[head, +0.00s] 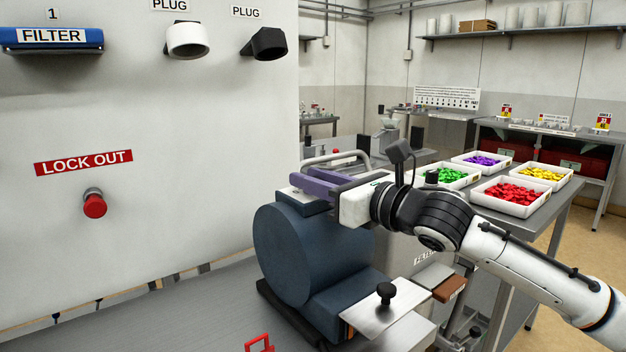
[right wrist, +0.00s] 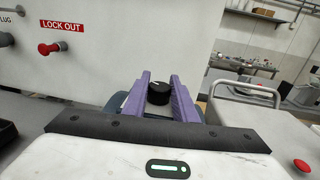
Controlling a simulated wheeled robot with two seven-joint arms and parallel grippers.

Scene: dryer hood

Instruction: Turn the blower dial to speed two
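The blower (head: 302,250) is a dark blue, round-bodied unit on the bench, in the middle of the head view. My right gripper (head: 318,182) has purple fingers and reaches over the top of the blower from the right. In the right wrist view the black dial (right wrist: 159,93) with a white pointer mark sits between the purple fingers of my right gripper (right wrist: 160,88). My left gripper is not in view.
A white panel with a red lock-out button (head: 94,203), a blue filter handle (head: 52,39) and two plugs stands at the left. A metal plate with a black knob (head: 386,292) lies in front of the blower. Trays of coloured pieces (head: 515,195) stand at the right.

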